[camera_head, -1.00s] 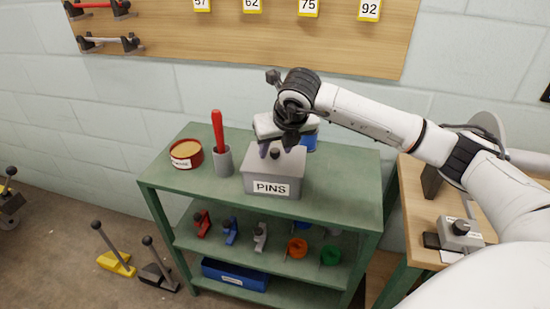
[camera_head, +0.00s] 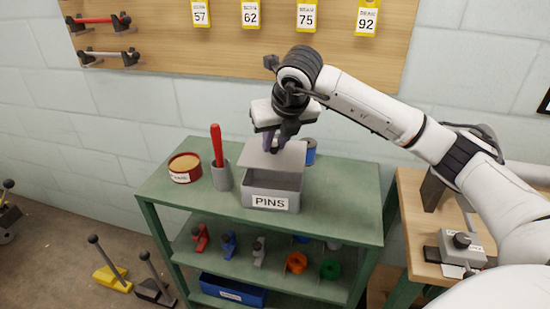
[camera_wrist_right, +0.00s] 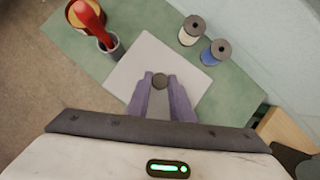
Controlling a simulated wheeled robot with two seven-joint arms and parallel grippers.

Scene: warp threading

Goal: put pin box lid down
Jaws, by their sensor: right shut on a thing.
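The grey pin box (camera_head: 271,188), labelled PINS, stands on the top shelf of the green cart. Its flat grey lid (camera_head: 268,158) is raised above the box, and dark space shows between them. My right gripper (camera_head: 275,145) is above the lid and shut on the lid's knob. In the right wrist view the purple fingers of my right gripper (camera_wrist_right: 161,92) close around the dark round knob, and the pale lid (camera_wrist_right: 150,66) spreads out beneath. My left gripper is not in view.
On the green cart top (camera_head: 345,200), a red round tin (camera_head: 184,168) and a grey cup (camera_head: 222,178) with a red-handled tool stand left of the box. A blue spool (camera_head: 310,152) stands behind it, and a white spool (camera_wrist_right: 192,30) is beside that. The right part of the top is clear.

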